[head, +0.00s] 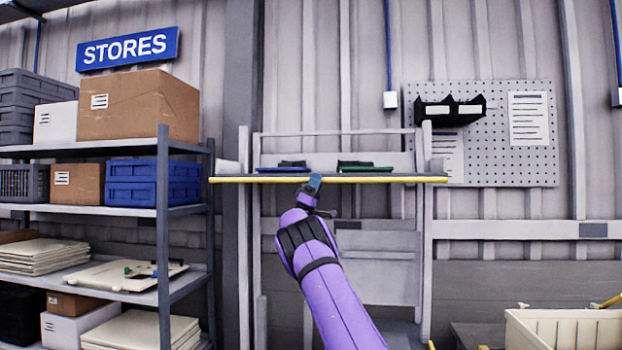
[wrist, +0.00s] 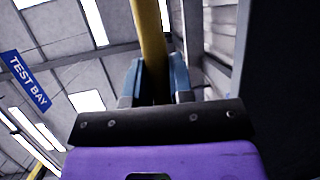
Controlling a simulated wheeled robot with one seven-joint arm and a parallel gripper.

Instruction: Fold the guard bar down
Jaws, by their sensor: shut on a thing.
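The guard bar (head: 385,180) is a long yellow bar that runs level across the front of a grey upright frame (head: 426,240). My gripper (head: 315,181) is at the middle of the bar, at the end of my raised purple arm. In the wrist view the bar (wrist: 153,50) passes between the two blue fingers of my gripper (wrist: 155,80), which are shut on it. Behind the bar, a blue item (head: 282,169) and a green item (head: 366,169) show on the frame; their lower parts are hidden.
Shelves (head: 180,210) with boxes and blue crates stand close on the left. A pegboard (head: 505,130) with black bins hangs on the wall to the right. A cream bin (head: 565,328) stands at the lower right.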

